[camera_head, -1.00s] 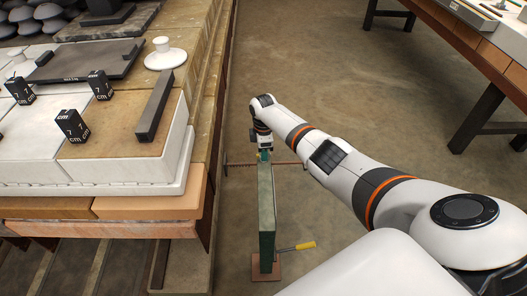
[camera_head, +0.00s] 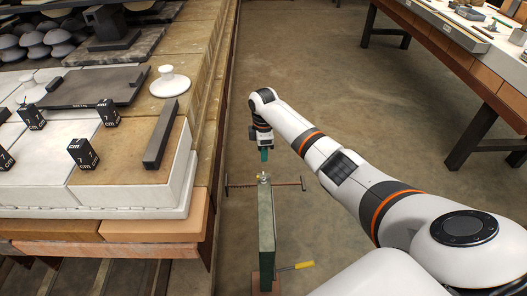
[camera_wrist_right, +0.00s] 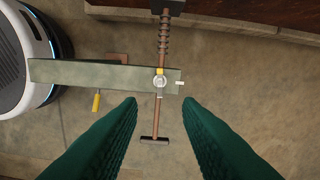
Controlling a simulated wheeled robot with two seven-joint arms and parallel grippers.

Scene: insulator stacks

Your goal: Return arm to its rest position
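My right arm reaches from the right edge of the head view, with its right gripper (camera_head: 264,155) pointing down above a green post (camera_head: 266,225). In the right wrist view the two green fingers of this gripper (camera_wrist_right: 160,108) stand wide apart with nothing between them. The post (camera_wrist_right: 100,75), with a metal fitting on its end and a rod with a spring across it, lies beyond the fingertips, apart from them. My left gripper is not in view.
A workbench (camera_head: 150,228) on the left carries black cubes marked "7 cm" (camera_head: 83,153), a dark bar (camera_head: 160,135), a dark plate (camera_head: 97,87) and a white knobbed disc (camera_head: 169,82). A yellow-handled lever (camera_head: 296,266) sticks out low on the post. Another table (camera_head: 450,40) stands at right. Open floor lies between.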

